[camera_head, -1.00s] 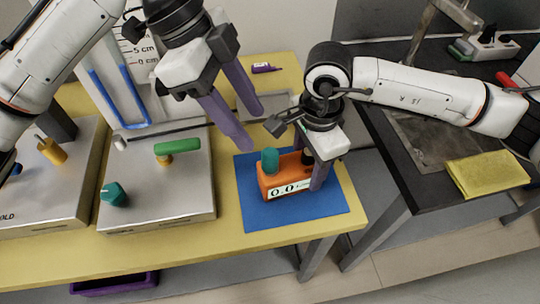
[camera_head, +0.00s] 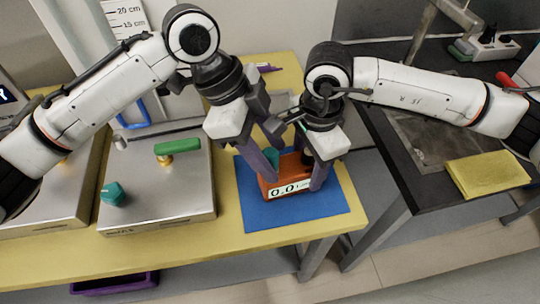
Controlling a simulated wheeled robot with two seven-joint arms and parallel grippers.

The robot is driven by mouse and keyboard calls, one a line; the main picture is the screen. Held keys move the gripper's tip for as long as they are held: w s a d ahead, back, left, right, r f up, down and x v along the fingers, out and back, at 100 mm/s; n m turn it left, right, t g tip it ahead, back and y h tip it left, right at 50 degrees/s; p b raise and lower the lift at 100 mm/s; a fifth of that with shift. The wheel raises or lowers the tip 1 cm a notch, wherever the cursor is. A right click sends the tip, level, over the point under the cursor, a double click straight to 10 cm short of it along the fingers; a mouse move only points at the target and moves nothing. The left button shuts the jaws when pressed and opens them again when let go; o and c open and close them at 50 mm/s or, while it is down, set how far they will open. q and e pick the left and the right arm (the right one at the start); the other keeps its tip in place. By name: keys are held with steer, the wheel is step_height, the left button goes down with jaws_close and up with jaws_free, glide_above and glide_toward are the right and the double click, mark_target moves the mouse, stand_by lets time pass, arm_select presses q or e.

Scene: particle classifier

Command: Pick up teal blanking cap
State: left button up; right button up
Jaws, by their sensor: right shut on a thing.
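The teal blanking cap (camera_head: 271,156) stands on top of the left part of an orange meter (camera_head: 280,187), whose display reads about 0.0. My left gripper (camera_head: 270,158) is open, with its purple fingers down beside the cap, partly hiding it. I cannot tell whether the fingers touch it. My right gripper (camera_head: 317,178) is shut on the orange meter at its right end. The meter is on a blue mat (camera_head: 257,211).
A metal panel (camera_head: 180,203) with a green-handled valve (camera_head: 177,147) and a teal knob (camera_head: 112,193) lies on the yellow table to the left. A dark counter with a yellow cloth (camera_head: 487,175) is at the right.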

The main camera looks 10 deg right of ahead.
mark_target(270, 150)
arm_select(q)
steer(key=c, duration=1)
steer(key=shift+r, duration=0.25)
step_height(270, 150, up, 3)
steer(key=shift+r, duration=0.2)
steer(key=w+a, duration=0.2)
steer(key=a, duration=0.3)
steer(key=w+a, duration=0.2)
steer(key=a, duration=0.4)
steer(key=w+a, duration=0.2)
steer(key=a, duration=0.4)
steer(key=shift+w+f, duration=0.15)
steer(key=shift+f, duration=0.05)
